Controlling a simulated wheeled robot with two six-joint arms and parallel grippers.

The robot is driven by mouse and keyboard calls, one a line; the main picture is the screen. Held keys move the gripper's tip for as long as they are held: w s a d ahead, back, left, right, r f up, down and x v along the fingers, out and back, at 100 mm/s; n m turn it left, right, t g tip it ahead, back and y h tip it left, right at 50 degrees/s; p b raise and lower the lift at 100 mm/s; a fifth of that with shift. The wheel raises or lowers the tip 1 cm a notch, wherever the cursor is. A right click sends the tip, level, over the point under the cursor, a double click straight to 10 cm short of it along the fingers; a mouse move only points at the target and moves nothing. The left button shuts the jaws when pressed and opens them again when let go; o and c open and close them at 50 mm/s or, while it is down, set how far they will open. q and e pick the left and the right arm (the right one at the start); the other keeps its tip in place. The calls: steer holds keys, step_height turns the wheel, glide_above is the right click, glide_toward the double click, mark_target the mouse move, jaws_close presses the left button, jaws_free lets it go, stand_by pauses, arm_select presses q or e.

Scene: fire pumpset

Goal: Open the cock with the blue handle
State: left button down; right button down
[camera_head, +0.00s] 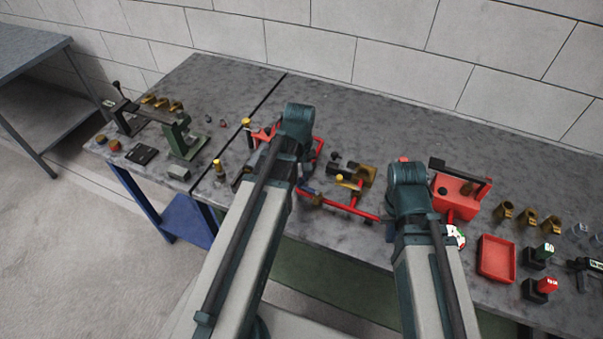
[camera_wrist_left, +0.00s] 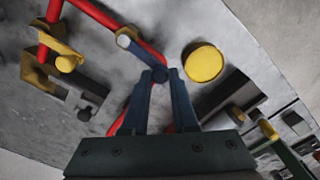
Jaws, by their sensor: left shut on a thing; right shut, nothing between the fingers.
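In the left wrist view, my left gripper (camera_wrist_left: 162,74) has its fingers closed together on the small dark blue handle (camera_wrist_left: 159,75). The handle belongs to a cock with a brass body (camera_wrist_left: 127,37) on a curved red pipe (camera_wrist_left: 100,14). In the head view, the blue handle (camera_head: 307,190) shows small and dark beside the red pipe (camera_head: 345,207), and my left arm hides its gripper. My right forearm stands over the table near the red box, and its gripper is hidden behind it.
A second brass cock with a yellow knob (camera_head: 348,181) stands on the pipe to the right. A red box (camera_head: 461,195), a red tray (camera_head: 496,258) and several brass fittings (camera_head: 527,217) lie further right. A green vise (camera_head: 183,138) stands left. The back of the table is clear.

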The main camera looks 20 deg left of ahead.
mark_target(300, 181)
arm_select(q)
steer(key=shift+s+n, duration=0.25)
steer(key=shift+n, duration=0.15)
steer(key=c, duration=0.7)
jaws_free()
steer(key=shift+r, duration=0.1)
step_height(300, 181, up, 14)
steer(key=p, duration=1.4)
steer(key=shift+f, duration=0.2)
steer(key=s+d+f+m+b, duration=0.4)
steer(key=d+f+m+b, duration=0.1)
steer(key=d, duration=0.3)
steer(key=s+d+f+m+y+b, duration=0.1)
steer(key=s+d+f+m+b, duration=0.4)
steer(key=d+m, duration=0.2)
steer(key=shift+d+m, duration=0.3)
steer(key=shift+d, duration=0.45)
